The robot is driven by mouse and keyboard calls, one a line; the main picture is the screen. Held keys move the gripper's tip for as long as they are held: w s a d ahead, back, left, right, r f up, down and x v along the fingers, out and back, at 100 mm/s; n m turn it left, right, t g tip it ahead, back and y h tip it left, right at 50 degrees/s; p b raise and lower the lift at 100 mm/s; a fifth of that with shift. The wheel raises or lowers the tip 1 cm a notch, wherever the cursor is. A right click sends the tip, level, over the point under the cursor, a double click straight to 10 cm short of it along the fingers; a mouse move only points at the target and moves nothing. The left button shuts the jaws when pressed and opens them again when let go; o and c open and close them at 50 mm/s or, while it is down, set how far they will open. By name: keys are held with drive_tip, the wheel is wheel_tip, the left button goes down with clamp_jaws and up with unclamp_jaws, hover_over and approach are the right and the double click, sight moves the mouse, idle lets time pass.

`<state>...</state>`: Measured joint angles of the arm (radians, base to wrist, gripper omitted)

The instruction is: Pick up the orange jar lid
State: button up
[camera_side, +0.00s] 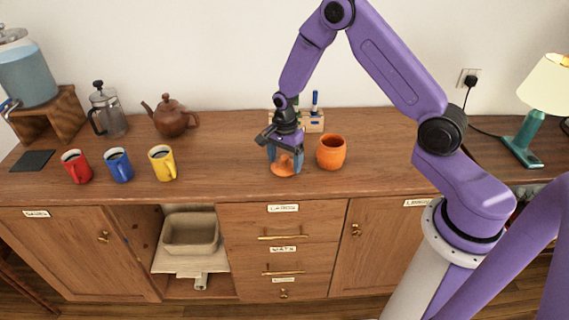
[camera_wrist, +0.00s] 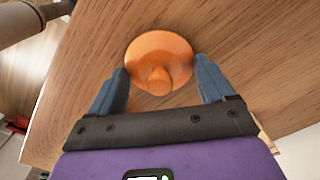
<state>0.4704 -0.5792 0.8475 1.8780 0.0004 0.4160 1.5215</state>
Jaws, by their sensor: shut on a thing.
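The orange jar lid (camera_side: 284,169) is a round disc with a knob, near the middle of the wooden counter's front part in the side view. In the wrist view the lid (camera_wrist: 160,55) shows its knob pointing toward me. My gripper (camera_side: 285,161) points down over the lid, shut on it, with the blue fingers (camera_wrist: 165,82) on either side. I cannot tell whether the lid still touches the counter. The open orange jar (camera_side: 331,153) stands upright just right of my gripper, apart from it.
Red (camera_side: 76,167), blue (camera_side: 119,166) and yellow (camera_side: 162,163) mugs stand at left. A brown teapot (camera_side: 172,117) and a French press (camera_side: 107,110) stand behind them. A wooden holder (camera_side: 312,122) is behind my gripper. The counter (camera_side: 225,168) is clear between the yellow mug and the lid.

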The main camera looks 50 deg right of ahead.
drive_tip(key=shift+r, duration=0.15)
drive_tip(key=shift+r, duration=0.65)
drive_tip(key=s+r, duration=1.1)
drive_tip(key=s, duration=0.3)
drive_tip(key=w+d+r+m, duration=0.3)
drive_tip(key=w+d+m, duration=0.25)
drive_tip(key=d, duration=0.55)
wheel_tip(320, 180, down, 7)
drive_tip(key=shift+r, duration=0.2)
drive_tip(key=shift+d+f+m, duration=0.15)
drive_tip(key=shift+m, duration=0.1)
idle(1.5)
drive_tip(key=o, duration=0.9)
